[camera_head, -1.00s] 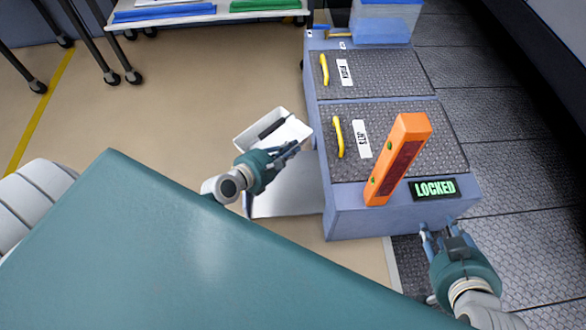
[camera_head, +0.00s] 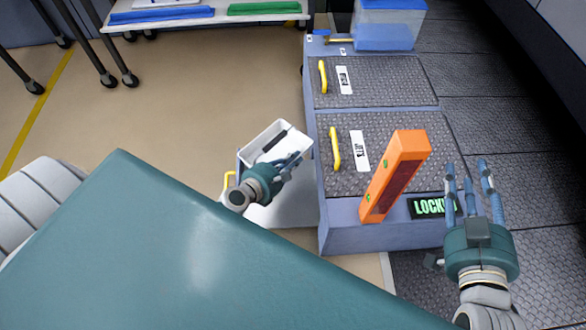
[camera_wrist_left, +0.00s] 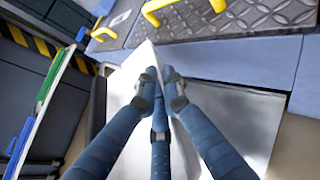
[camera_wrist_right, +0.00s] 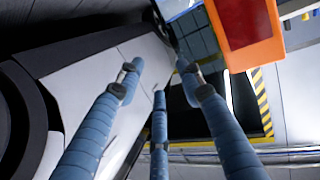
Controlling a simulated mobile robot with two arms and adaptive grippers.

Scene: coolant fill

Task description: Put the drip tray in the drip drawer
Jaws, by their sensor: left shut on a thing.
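The drip tray is a white open box (camera_head: 262,137) with a dark strip inside, left of the cabinet. My left gripper (camera_head: 292,161) is shut on its wall; the left wrist view shows the fingertips (camera_wrist_left: 158,80) close together on the white wall (camera_wrist_left: 145,60). A pulled-out drawer with a pale metallic floor (camera_head: 285,212) lies below the tray, sticking out left from the cabinet; its yellow handle (camera_head: 228,181) shows left of my gripper. The tray and my arm hide part of it. My right gripper (camera_head: 468,170) is open and empty, right of the cabinet.
The blue-grey cabinet (camera_head: 340,237) has two treadplate lids with yellow handles. On it stand an orange device (camera_head: 396,175), a sign (camera_head: 430,207) reading LOCKED, partly hidden, and a blue-based clear container (camera_head: 388,25). A teal surface (camera_head: 190,245) fills the foreground.

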